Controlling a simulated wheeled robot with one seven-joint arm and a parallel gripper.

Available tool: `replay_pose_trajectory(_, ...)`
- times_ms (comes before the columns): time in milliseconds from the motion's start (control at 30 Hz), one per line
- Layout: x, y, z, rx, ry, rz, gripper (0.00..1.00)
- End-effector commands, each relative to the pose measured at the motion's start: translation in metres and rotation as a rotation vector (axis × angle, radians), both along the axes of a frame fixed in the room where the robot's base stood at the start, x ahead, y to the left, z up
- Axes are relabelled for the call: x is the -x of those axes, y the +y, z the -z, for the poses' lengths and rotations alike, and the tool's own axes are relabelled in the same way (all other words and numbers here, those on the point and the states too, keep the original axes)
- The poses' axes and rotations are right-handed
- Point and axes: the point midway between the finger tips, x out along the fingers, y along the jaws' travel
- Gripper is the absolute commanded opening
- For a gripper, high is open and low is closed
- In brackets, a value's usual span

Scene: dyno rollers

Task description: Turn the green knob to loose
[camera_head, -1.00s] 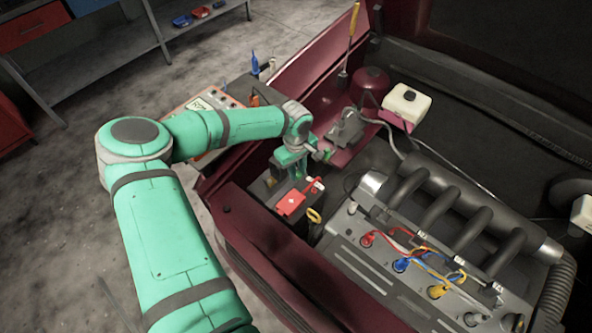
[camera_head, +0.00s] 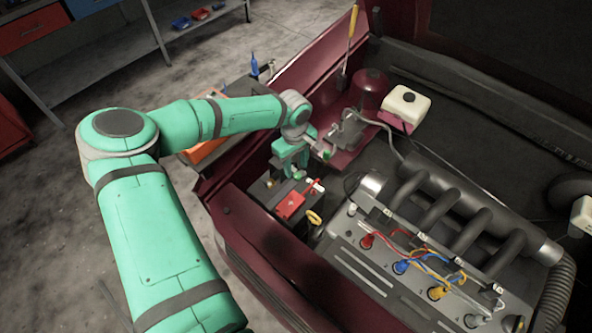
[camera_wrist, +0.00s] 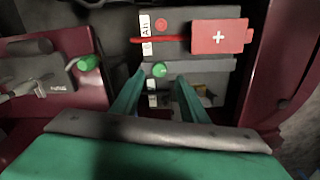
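Two small green round parts show. One green knob (camera_wrist: 159,69) sits on the dark battery block (camera_wrist: 205,68), between my fingertips in the wrist view; it also shows in the head view (camera_head: 298,174). The other green knob (camera_wrist: 88,63) is on a grey bracket to the left, and in the head view it is right of my gripper (camera_head: 327,155). My gripper (camera_wrist: 161,77) is open, its two teal fingers spread either side of the battery knob. I cannot tell whether they touch it. In the head view my gripper (camera_head: 290,162) is over the battery.
A red cover with a white plus (camera_wrist: 219,37) and a red cable lie beside the battery knob. The dark red car body wall (camera_head: 235,180) borders the battery. The engine with coloured wires (camera_head: 400,265) is to the right. A white-capped reservoir (camera_head: 405,103) stands behind.

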Motion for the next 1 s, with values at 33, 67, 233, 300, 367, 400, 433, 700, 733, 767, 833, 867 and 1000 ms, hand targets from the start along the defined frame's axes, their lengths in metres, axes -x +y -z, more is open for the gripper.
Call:
replay_pose_trajectory(33, 0.000, 0.001, -0.011, -0.001, -0.003, 0.001, 0.40)
replay_pose_trajectory(67, 0.000, 0.001, -0.017, -0.002, -0.003, 0.001, 0.40)
replay_pose_trajectory(233, 0.000, 0.003, -0.045, -0.002, -0.001, 0.000, 0.40)
replay_pose_trajectory(300, 0.001, 0.003, -0.053, -0.002, -0.001, -0.001, 0.40)
replay_pose_trajectory(367, 0.001, 0.002, -0.059, -0.001, -0.002, 0.001, 0.40)
replay_pose_trajectory(400, 0.001, 0.001, -0.062, -0.002, -0.001, 0.002, 0.40)
replay_pose_trajectory(433, 0.001, 0.001, -0.063, -0.002, -0.001, 0.003, 0.40)
replay_pose_trajectory(700, 0.001, 0.003, -0.067, -0.001, 0.000, -0.001, 0.40)
replay_pose_trajectory(733, 0.001, 0.004, -0.067, -0.001, 0.000, -0.002, 0.40)
replay_pose_trajectory(767, 0.001, 0.004, -0.066, -0.001, 0.000, -0.002, 0.40)
replay_pose_trajectory(833, 0.001, 0.005, -0.066, -0.001, 0.000, -0.003, 0.40)
replay_pose_trajectory(867, 0.001, 0.005, -0.066, -0.001, 0.000, -0.003, 0.40)
replay_pose_trajectory(1000, 0.001, 0.005, -0.066, -0.001, 0.000, -0.004, 0.40)
